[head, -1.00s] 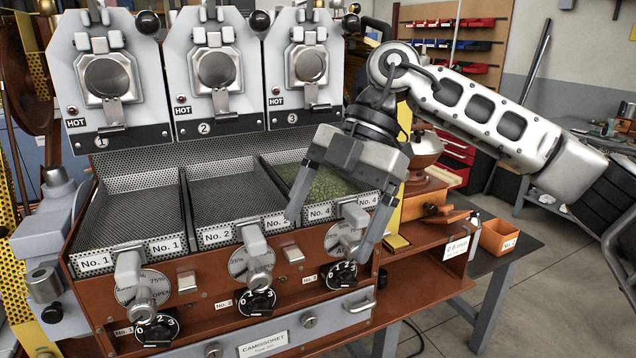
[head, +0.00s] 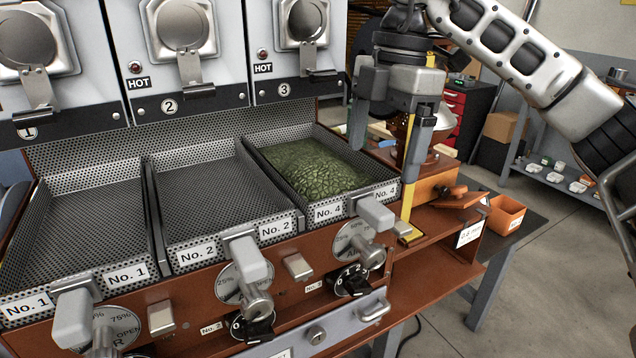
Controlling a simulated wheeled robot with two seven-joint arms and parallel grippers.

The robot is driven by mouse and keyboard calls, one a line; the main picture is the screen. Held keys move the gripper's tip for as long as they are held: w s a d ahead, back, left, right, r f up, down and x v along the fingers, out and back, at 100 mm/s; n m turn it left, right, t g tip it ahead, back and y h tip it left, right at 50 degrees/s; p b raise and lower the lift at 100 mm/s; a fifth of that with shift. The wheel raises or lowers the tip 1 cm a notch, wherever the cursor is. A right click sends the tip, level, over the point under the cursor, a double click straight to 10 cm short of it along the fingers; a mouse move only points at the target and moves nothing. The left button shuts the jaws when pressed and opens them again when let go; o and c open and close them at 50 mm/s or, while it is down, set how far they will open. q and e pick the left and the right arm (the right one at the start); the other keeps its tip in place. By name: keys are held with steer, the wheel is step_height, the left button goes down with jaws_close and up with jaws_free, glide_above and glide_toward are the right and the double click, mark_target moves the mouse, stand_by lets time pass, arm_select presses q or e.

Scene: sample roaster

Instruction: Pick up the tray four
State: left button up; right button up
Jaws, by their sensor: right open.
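The tray four (head: 329,213), labelled No. 4, is the rightmost of the perforated metal trays under the roaster heads. It holds green beans (head: 312,166). Its grey handle (head: 376,213) sticks out at the front right. My right gripper (head: 387,157) points down with its fingers apart and nothing between them. In the picture it is above and behind the handle, beside the tray's right end. I cannot tell its exact height. My left gripper is out of view.
Tray No. 2 (head: 188,257) and tray No. 1 (head: 25,306) are empty, to the left. Dials and knobs (head: 352,279) sit below the handles. An orange bin (head: 506,215) stands on the dark table at right. A yellow strip (head: 409,190) stands right of tray four.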

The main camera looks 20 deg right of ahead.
mark_target(372, 203)
steer(key=f, duration=0.3)
steer(key=shift+a+f, duration=0.2)
steer(key=shift+f, duration=0.1)
steer(key=f, duration=0.4)
steer(key=shift+s+a+f, duration=0.25)
steer(key=shift+f, duration=0.4)
steer(key=shift+r, duration=0.1)
steer(key=c, duration=1.4)
steer(key=shift+o, duration=0.2)
